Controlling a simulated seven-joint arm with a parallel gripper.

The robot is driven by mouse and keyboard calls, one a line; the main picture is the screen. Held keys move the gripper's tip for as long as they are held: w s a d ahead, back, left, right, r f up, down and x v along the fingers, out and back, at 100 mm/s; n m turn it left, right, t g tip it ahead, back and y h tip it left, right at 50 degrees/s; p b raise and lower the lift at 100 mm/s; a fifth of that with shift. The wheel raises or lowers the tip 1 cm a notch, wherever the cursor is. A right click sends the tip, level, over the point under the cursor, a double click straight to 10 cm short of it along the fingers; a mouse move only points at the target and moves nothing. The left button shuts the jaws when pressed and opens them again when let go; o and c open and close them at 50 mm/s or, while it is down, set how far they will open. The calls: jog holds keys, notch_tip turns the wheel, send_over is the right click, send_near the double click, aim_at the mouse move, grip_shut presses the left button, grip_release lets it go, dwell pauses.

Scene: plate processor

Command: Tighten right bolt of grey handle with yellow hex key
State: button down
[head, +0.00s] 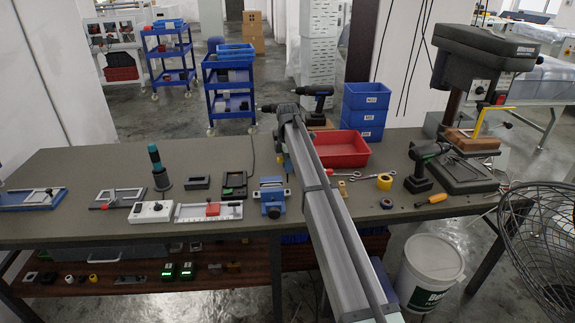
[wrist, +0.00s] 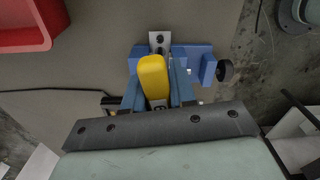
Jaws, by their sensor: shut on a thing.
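My gripper (wrist: 158,98) is over the blue vise (wrist: 200,58) in the wrist view. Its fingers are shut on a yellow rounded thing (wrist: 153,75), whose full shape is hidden. A small grey metal piece (wrist: 158,40) with a dark hole or bolt shows just beyond it at the vise; I cannot tell if they touch. In the head view the vise (head: 272,205) stands at the bench's front middle, partly beside my arm. A yellow L-shaped hex key (head: 480,121) stands at the wooden block on the right. Grey handles show on a grey plate (head: 100,205) and a blue plate (head: 20,208) at left.
A red bin (head: 340,160) lies right of my arm and shows in the wrist view (wrist: 18,45). A cordless drill (head: 417,183), yellow tape (head: 385,182) and a drill press (head: 485,45) are at right. A white plate fixture (head: 225,211) is left of the vise. The back left bench is clear.

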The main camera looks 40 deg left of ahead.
jog(key=n, duration=0.6)
jog(key=shift+n, duration=3.1)
jog(key=shift+f, duration=0.15)
jog(key=shift+f, duration=1.5)
jog(key=shift+f, duration=0.3)
jog(key=shift+r, duration=0.1)
jog(key=shift+r, duration=1.9)
jog(key=shift+f, duration=0.2)
jog(key=shift+f, duration=1.5)
